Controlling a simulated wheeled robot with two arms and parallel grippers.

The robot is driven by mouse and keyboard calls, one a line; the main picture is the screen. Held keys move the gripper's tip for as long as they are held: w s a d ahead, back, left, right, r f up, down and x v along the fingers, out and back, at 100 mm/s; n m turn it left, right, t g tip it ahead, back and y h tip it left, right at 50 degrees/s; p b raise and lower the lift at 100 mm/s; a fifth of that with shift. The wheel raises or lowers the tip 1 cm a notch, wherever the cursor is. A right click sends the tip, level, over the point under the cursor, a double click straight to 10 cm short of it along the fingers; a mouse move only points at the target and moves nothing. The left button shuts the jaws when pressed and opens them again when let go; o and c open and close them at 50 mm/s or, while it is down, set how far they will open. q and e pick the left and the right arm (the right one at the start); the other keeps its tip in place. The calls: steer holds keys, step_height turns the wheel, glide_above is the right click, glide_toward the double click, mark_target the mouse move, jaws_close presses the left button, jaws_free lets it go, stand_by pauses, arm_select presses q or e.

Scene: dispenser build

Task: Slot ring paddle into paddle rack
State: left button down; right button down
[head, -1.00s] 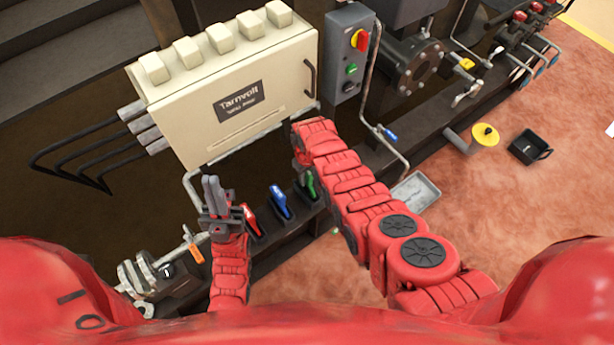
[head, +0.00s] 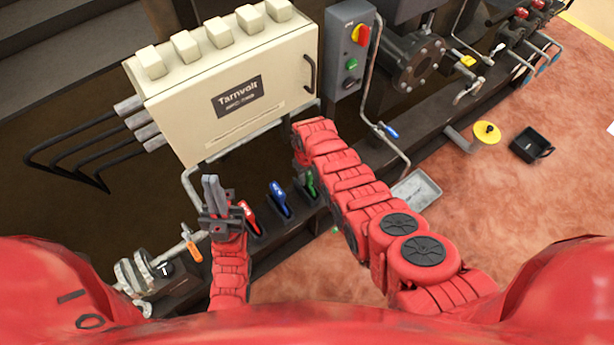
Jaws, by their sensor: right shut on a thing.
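My left gripper (head: 213,190) points up in front of the cream box, its two grey fingers close together with nothing seen between them. My right arm reaches up to the box's lower right corner. Its wrist hides the right gripper and anything in it. I cannot make out a ring paddle. Several grey rounded plates (head: 130,275) stand at the lower left, partly cut off by my body; I cannot tell if they belong to the paddle rack.
The cream box (head: 230,95) and grey switch box (head: 347,50) stand ahead. Red (head: 249,217), blue (head: 280,197) and green (head: 311,183) handles line the dark beam between my arms. A grey tray (head: 416,189), yellow disc (head: 486,133) and black bin (head: 531,146) lie on open floor at right.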

steer(key=shift+c, duration=0.4)
jaws_free()
steer(key=shift+r, duration=0.1)
steer(key=shift+r+p, duration=3.7)
steer(key=shift+r, duration=0.3)
